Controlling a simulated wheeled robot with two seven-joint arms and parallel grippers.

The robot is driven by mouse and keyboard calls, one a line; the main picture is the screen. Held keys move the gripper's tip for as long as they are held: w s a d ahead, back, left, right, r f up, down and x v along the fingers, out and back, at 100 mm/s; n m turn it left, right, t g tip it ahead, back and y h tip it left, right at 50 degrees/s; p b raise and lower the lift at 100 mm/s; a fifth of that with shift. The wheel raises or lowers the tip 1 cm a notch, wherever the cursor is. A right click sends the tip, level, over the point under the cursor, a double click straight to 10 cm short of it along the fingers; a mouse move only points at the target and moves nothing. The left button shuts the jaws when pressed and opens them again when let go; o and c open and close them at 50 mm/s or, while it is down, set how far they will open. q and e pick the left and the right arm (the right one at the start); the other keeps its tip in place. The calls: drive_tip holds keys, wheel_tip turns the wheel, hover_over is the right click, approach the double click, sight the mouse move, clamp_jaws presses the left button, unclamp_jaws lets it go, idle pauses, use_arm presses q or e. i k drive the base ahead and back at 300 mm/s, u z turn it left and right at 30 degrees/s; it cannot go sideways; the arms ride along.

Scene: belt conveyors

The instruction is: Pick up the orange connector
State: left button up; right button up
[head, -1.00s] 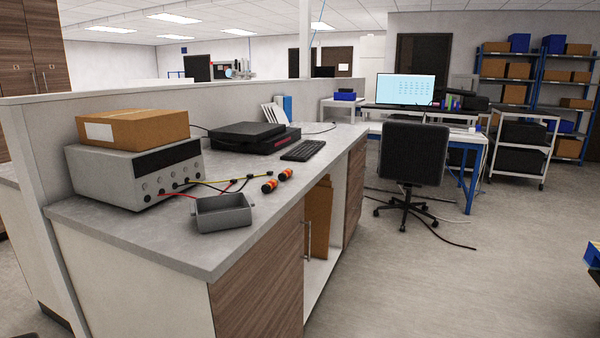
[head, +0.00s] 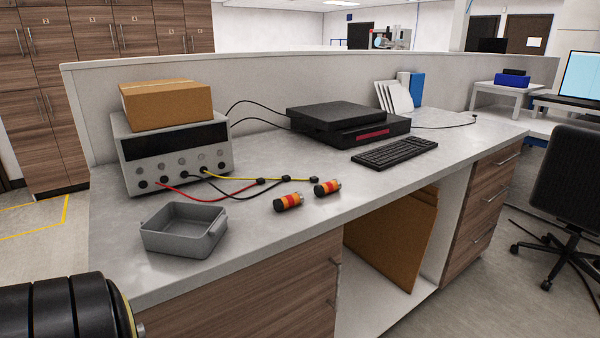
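Two short orange connectors with dark and metallic ends lie on the grey countertop in the head view. One orange connector (head: 288,202) is nearer the front edge. The other orange connector (head: 327,188) lies just right of it and slightly farther back. They lie apart from each other, and nothing touches or covers them. Neither of my grippers shows in this view. Only a black rounded part of what looks like my own arm shows at the lower left corner.
A grey bin (head: 184,230) stands left of the connectors. Red, yellow and black leads run from a grey instrument (head: 176,158) with a cardboard box (head: 166,103) on top. A keyboard (head: 394,153) and black equipment (head: 347,124) sit behind. The counter (head: 262,238) between bin and connectors is clear.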

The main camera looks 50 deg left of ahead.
sight(329, 186)
drive_tip(key=u, duration=1.05)
drive_tip(key=i, duration=1.05)
drive_tip(key=u, duration=1.05)
